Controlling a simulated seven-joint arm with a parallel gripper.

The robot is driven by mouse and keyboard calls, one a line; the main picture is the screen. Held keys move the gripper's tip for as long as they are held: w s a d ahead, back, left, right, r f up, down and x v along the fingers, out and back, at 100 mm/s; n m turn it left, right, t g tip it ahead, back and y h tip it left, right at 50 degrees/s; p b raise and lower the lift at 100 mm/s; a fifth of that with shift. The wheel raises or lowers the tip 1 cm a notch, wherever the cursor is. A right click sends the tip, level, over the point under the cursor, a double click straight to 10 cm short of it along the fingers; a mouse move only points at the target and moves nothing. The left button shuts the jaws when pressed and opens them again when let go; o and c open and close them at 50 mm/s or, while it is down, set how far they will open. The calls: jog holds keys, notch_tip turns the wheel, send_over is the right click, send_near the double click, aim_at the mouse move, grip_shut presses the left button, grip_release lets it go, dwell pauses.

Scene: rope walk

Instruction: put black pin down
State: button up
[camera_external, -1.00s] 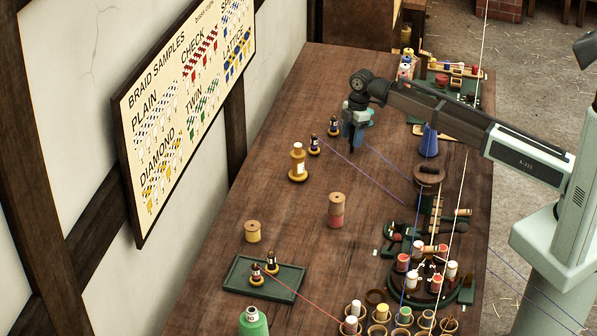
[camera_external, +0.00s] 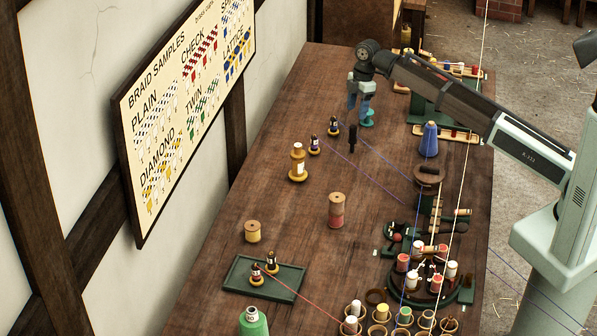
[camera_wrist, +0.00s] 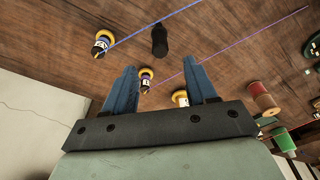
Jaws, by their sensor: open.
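My gripper (camera_external: 357,104) is open and empty, raised above and behind the pin. Its two blue fingers (camera_wrist: 163,76) are spread wide in the wrist view, with a bobbin (camera_wrist: 146,77) showing in the gap, farther off on the table.
Blue and purple threads run from the small bobbins to the right. A yellow bottle-shaped bobbin (camera_external: 298,165), a red spool (camera_external: 336,212) and a green tray (camera_external: 237,283) stand nearer the front. The table's middle left is mostly clear.

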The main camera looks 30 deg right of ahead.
jog(key=shift+d+r, duration=0.1)
jog(key=shift+r, duration=0.65)
